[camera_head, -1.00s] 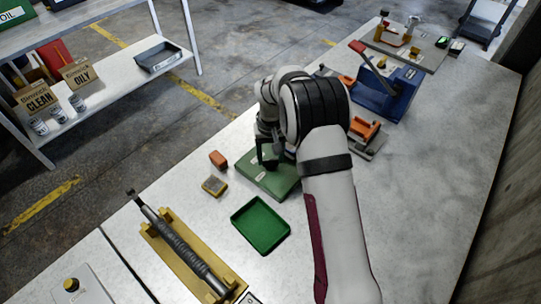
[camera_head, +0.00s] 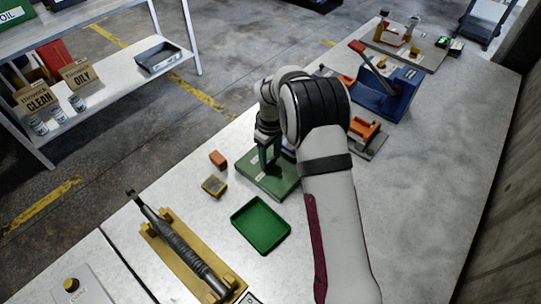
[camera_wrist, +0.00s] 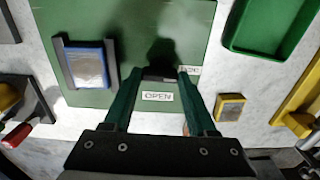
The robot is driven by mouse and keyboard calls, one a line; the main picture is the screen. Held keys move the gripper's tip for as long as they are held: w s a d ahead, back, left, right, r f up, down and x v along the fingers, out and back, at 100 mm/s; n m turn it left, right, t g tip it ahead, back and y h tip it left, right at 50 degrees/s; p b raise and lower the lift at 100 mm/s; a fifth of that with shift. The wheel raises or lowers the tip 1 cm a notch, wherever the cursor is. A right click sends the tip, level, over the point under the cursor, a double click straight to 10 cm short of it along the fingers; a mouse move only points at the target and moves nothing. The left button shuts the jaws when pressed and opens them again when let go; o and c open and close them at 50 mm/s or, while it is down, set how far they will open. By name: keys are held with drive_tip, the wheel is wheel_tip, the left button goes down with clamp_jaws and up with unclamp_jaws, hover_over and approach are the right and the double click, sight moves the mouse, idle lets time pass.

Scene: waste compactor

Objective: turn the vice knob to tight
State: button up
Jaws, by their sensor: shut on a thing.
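The green board (camera_head: 268,184) lies on the bench, partly behind my arm; its surface also fills the top of the wrist view (camera_wrist: 120,22). In the wrist view, a dark piece, apparently the knob (camera_wrist: 160,73), sits between the tips of my gripper's green fingers (camera_wrist: 160,80). My gripper (camera_head: 270,160) is shut on it, low over the board. A white label reading OPEN (camera_wrist: 158,96) lies between the fingers. A second small label (camera_wrist: 190,70) beside the right fingertip is partly hidden and unreadable. A blue block (camera_wrist: 86,68) sits between dark jaws, apparently the vice, on the board's left.
A green tray (camera_head: 262,226) lies in front of the board. A yellow-edged block (camera_head: 214,186) and an orange block (camera_head: 218,159) lie left of it. A yellow rack (camera_head: 165,250) holds a grey tool. A blue lever device (camera_head: 385,98) stands behind my arm.

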sight(271, 160)
idle(0.5)
drive_tip(key=o, duration=1.4)
drive_tip(key=shift+c, duration=0.2)
drive_tip(key=shift+r, duration=0.1)
wheel_tip(271, 160, up, 16)
